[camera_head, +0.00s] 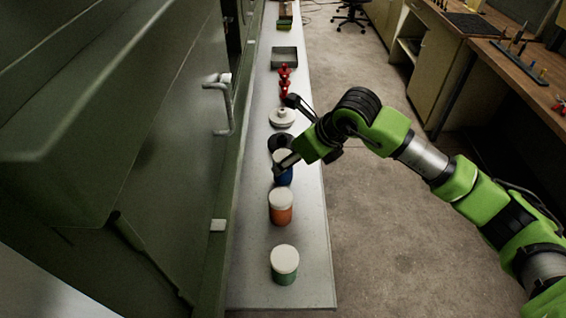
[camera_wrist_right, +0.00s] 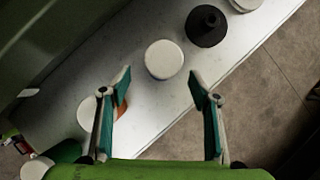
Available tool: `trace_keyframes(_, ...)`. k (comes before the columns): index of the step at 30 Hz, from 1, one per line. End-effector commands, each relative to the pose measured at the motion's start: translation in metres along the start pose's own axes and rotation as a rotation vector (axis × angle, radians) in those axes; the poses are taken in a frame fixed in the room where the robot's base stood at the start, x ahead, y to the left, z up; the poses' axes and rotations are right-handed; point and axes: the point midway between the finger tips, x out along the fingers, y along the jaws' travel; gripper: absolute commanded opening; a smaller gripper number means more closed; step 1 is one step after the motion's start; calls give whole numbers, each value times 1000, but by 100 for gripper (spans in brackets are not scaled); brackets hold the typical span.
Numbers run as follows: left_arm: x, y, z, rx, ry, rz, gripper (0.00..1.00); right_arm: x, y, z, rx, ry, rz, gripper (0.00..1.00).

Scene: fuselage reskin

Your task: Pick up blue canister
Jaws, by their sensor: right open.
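The blue canister (camera_head: 284,177) stands upright on the narrow grey shelf (camera_head: 252,240), with a white lid. One finger of my right gripper (camera_head: 284,134) partly covers it in the head view. In the right wrist view the blue canister (camera_wrist_right: 164,60) shows mainly as its white lid, just beyond and between the two spread fingertips. My right gripper (camera_wrist_right: 159,76) is open and empty, its fingers on either side of the line to the canister. I cannot tell whether a finger touches it. My left gripper is not in view.
An orange canister (camera_head: 281,210) and a green canister (camera_head: 284,262) stand nearer on the shelf. A black conical item (camera_wrist_right: 206,26), a white round item (camera_head: 281,118), red items (camera_head: 284,82) and a grey tray (camera_head: 284,57) lie farther along. A green panel with a handle (camera_head: 229,110) borders the left.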

Motion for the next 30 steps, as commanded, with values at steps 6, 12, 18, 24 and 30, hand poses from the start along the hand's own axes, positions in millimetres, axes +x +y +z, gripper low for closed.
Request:
trace_keyframes(6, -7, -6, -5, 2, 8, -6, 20, 17, 0, 0, 0, 1, 1, 57)
trace_keyframes(12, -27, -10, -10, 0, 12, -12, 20, 36, -3, 1, 3, 2, 3, 57)
trace_keyframes(18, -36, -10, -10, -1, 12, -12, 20, 63, -4, 0, 0, 0, 3, 57)
trace_keyframes(24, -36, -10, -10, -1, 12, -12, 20, 69, -5, -1, -1, -2, 1, 57)
trace_keyframes(30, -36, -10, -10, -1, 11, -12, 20, 69, -5, -1, -1, -2, 1, 36)
